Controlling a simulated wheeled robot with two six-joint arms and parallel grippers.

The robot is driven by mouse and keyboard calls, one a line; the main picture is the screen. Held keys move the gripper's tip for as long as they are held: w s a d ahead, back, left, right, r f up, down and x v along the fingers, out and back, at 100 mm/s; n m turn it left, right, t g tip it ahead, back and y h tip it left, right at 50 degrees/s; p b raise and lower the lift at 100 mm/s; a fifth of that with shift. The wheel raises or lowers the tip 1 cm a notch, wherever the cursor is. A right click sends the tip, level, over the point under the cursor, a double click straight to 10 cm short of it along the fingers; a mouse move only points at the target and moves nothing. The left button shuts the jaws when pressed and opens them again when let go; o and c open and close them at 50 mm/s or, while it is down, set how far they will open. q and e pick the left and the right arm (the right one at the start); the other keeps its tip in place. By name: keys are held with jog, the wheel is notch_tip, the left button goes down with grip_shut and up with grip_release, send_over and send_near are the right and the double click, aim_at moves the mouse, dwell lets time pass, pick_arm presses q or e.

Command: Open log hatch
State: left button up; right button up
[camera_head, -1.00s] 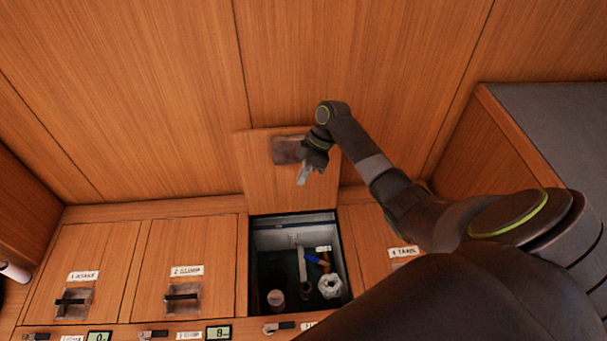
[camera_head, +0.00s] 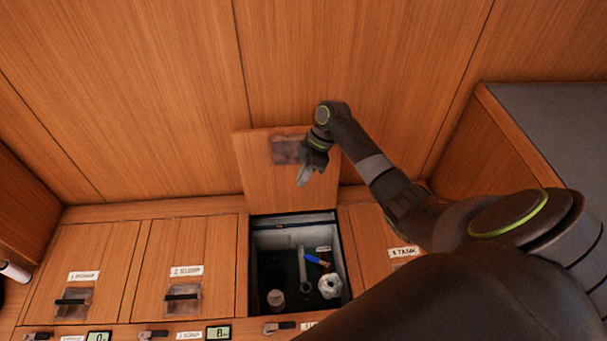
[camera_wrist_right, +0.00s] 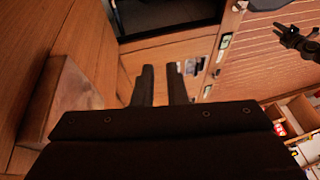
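The third hatch in the row is open. Its wooden lid (camera_head: 285,190) stands raised against the back wall, with a recessed metal handle plate (camera_head: 286,150) near its top. The square opening below it has a dark rim (camera_head: 250,262), which also shows at the top of the right wrist view (camera_wrist_right: 165,32). My right gripper (camera_head: 303,178) is in front of the lid, pointing down. In the right wrist view its two fingers (camera_wrist_right: 161,80) are apart with nothing between them. A dark claw, seemingly my left gripper (camera_wrist_right: 288,36), shows small at the upper right there.
Closed hatches (camera_head: 185,255) lie to the left and one (camera_head: 375,250) to the right. A grey-topped bench (camera_head: 560,120) stands at right.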

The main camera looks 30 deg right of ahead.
jog(key=shift+o, duration=0.9)
jog(key=v, duration=1.7)
jog(key=shift+r, duration=0.2)
jog(key=shift+d, duration=0.1)
